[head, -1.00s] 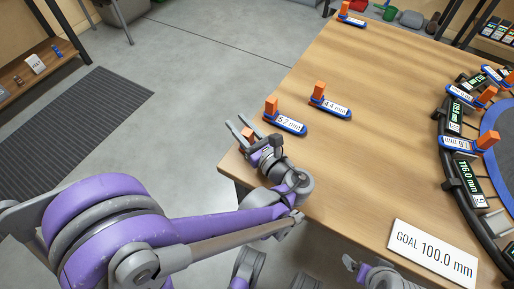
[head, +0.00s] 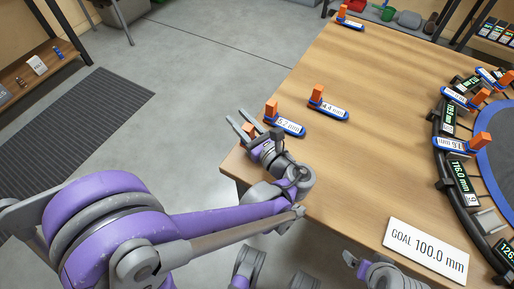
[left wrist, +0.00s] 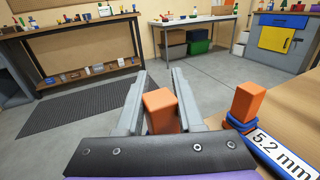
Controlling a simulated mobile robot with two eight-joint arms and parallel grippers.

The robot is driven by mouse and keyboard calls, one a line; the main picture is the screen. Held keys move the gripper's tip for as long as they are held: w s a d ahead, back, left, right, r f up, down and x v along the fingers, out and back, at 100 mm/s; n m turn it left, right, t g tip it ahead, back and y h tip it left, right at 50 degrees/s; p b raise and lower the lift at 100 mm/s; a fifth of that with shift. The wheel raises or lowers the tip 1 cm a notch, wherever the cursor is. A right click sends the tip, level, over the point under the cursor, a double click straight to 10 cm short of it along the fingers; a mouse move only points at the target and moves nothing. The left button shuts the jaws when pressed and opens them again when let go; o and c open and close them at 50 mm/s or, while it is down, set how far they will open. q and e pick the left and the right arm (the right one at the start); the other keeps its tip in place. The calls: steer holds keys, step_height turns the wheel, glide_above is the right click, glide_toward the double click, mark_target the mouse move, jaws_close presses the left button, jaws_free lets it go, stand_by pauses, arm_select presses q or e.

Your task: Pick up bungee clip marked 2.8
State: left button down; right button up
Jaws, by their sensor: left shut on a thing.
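My left gripper (head: 243,124) is at the table's near left corner, its fingers pointing away from me. In the left wrist view it is shut on an orange-topped clip (left wrist: 160,110), whose orange block stands between the two fingers. That clip's label is hidden, so I cannot read 2.8 on it. The clip marked 5.2 mm (head: 290,127) lies just right of the gripper, and also shows in the left wrist view (left wrist: 250,103). The clip marked 4.4 mm (head: 332,111) lies further right. My right gripper (head: 362,264) shows partly at the bottom edge.
The wooden table (head: 380,165) has clear room in its middle. A round trampoline-like frame (head: 436,140) with several clips and displays stands on the right. A GOAL 100.0 mm sign (head: 428,251) is at the front. Another clip (head: 350,23) lies at the far edge.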

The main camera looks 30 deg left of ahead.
arm_select(q)
step_height(320, 180, up, 5)
steer(key=p, duration=0.3)
stand_by(0.4)
